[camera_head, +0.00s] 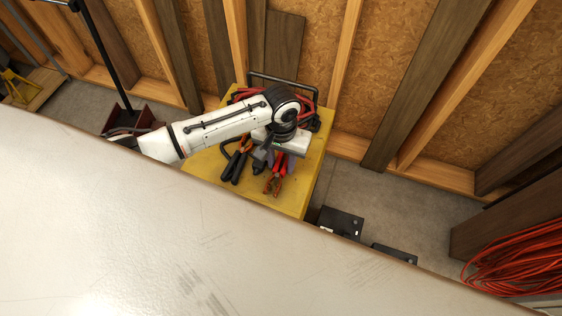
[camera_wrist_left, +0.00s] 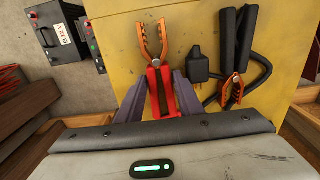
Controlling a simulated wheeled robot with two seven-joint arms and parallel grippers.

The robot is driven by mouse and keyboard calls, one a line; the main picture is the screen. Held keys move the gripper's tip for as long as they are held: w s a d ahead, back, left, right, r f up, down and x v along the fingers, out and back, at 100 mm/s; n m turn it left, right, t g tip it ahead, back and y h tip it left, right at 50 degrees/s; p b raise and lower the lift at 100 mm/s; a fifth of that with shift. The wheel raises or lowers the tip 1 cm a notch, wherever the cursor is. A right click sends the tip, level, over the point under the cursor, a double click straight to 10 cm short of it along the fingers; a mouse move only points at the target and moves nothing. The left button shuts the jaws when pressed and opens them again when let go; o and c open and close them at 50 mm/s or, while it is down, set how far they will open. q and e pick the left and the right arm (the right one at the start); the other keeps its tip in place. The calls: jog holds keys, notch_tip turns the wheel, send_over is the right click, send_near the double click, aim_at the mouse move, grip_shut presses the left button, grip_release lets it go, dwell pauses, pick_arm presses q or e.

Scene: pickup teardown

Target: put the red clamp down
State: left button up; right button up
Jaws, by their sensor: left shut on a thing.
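The red clamp (camera_head: 276,174) has red handles and copper-coloured jaws. It is over the yellow cart top (camera_head: 301,190), and I cannot tell whether it touches the surface. My left gripper (camera_head: 272,164) reaches down over the cart and is shut on the clamp's red handles. In the left wrist view the clamp (camera_wrist_left: 154,50) lies between the two purple-grey fingers of my left gripper (camera_wrist_left: 160,97), its copper jaws pointing away from the gripper. My right gripper is not in view.
A black-handled clamp (camera_head: 238,159) with copper jaws and a black cable lies beside the red one. A dark boxy piece (camera_wrist_left: 199,66) sits between them. Red cable (camera_head: 245,94) is at the cart's back. A white panel (camera_head: 150,240) fills the foreground. Black boxes (camera_head: 340,222) stand below.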

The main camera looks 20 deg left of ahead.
pick_arm(q)
jog(key=shift+f, duration=0.3)
jog(key=o, duration=0.9)
notch_tip(320, 180, up, 12)
jog(key=p, duration=0.2)
jog(key=shift+r+p, duration=0.25)
jog(key=shift+p, duration=0.1)
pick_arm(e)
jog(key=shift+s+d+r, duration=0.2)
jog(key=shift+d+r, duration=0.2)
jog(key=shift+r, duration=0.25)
pick_arm(q)
jog(key=shift+s, duration=0.1)
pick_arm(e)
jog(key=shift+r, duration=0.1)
